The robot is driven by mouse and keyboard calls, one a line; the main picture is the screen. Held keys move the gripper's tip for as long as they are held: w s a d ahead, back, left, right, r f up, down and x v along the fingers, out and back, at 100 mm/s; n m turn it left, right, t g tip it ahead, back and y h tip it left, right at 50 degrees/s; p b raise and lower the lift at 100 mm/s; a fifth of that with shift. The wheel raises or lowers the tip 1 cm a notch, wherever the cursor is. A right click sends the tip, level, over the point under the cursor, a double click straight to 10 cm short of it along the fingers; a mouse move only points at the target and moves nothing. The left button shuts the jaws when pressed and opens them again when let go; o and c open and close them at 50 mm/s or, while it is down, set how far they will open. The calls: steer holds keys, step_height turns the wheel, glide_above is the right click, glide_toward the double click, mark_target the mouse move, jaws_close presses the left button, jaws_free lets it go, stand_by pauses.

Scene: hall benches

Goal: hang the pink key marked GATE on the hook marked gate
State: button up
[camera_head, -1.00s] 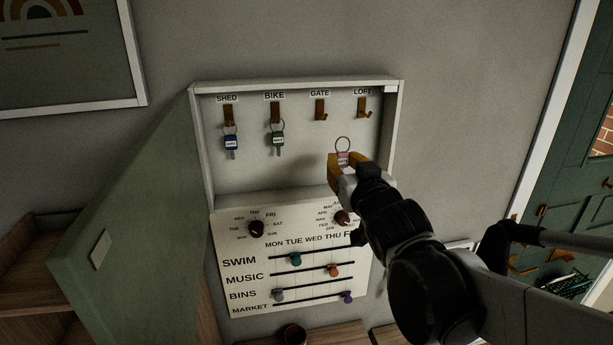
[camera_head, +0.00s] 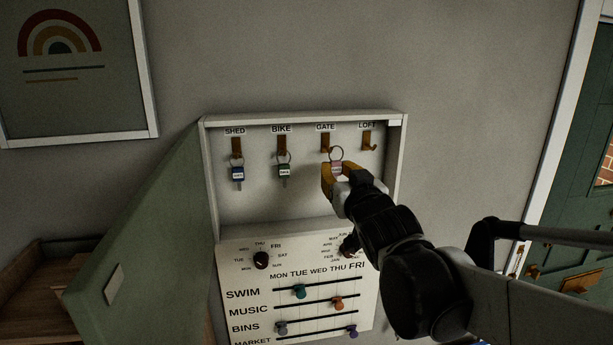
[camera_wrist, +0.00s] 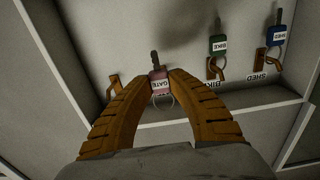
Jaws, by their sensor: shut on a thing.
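My gripper (camera_head: 341,175) is shut on the pink key (camera_head: 337,165), with the key's ring standing up above the fingers. In the wrist view the key (camera_wrist: 159,82) is pinched between the orange fingertips (camera_wrist: 160,86), and its tag reads GATE. The hook marked GATE (camera_head: 325,143) is empty in the head view. The ring shows just below and slightly right of this hook, close to it in the picture; I cannot tell whether they touch. In the wrist view the gate hook is hidden behind the key and fingers.
A blue key (camera_head: 238,174) hangs on the SHED hook and a green key (camera_head: 284,170) on the BIKE hook. The LOFT hook (camera_head: 368,143) is empty, right of the gate hook. The cabinet's green door (camera_head: 140,245) stands open at left. A panel of dials and sliders (camera_head: 300,275) lies below.

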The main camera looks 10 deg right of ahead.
steer(key=w+f+b, duration=0.2)
steer(key=w+b, duration=0.1)
steer(key=w, duration=0.3)
stand_by(0.6)
stand_by(0.5)
steer(key=o, duration=0.9)
